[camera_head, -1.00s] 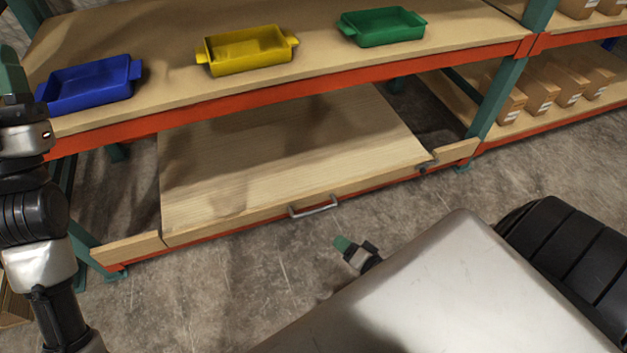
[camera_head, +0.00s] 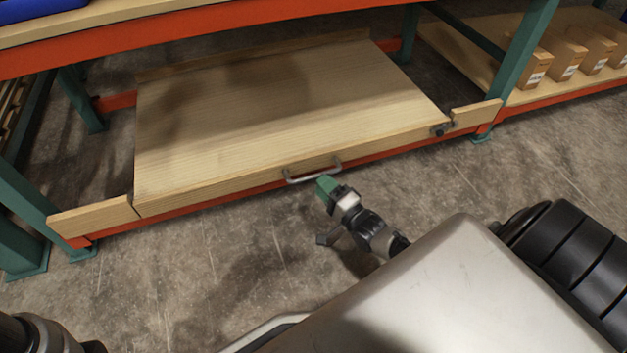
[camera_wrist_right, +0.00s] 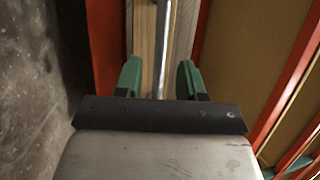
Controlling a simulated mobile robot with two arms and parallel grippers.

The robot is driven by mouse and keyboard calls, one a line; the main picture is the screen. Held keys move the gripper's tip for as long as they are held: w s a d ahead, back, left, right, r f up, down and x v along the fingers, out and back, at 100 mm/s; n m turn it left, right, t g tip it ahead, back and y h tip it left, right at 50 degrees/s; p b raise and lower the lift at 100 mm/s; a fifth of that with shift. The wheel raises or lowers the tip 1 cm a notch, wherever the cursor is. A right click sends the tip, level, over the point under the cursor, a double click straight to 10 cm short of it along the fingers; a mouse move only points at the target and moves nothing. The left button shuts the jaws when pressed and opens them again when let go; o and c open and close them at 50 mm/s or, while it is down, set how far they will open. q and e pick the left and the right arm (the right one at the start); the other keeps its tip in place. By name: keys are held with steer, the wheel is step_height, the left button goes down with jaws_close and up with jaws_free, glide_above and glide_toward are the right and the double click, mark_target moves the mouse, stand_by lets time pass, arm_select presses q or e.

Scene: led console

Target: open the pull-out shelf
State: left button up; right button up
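The pull-out shelf (camera_head: 270,120) is a light wooden board low in the rack. A grey metal bar handle (camera_head: 312,173) sits on its front edge. My right gripper (camera_head: 326,186), with green fingertips, is just in front of the handle, near its middle. In the right wrist view the two green fingers (camera_wrist_right: 158,78) are apart, and the handle bar (camera_wrist_right: 161,50) runs between them, with a gap on each side. My left gripper is not visible; only a dark part of my left arm shows at the bottom left of the head view.
An upper shelf with an orange beam (camera_head: 200,38) runs above the pull-out shelf. Green posts (camera_head: 525,50) stand at the sides. A dark latch-like piece (camera_head: 441,130) sits at the shelf's right front corner. Cardboard boxes (camera_head: 565,60) stand at the right. The concrete floor in front is clear.

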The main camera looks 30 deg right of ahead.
mark_target(313, 176)
steer(key=b+x, duration=0.1)
steer(key=x, duration=0.2)
steer(key=shift+w, duration=0.35)
steer(key=shift+w+a+r+b, duration=0.1)
steer(key=shift+w+b, duration=0.2)
steer(key=shift+c, duration=0.4)
jaws_close()
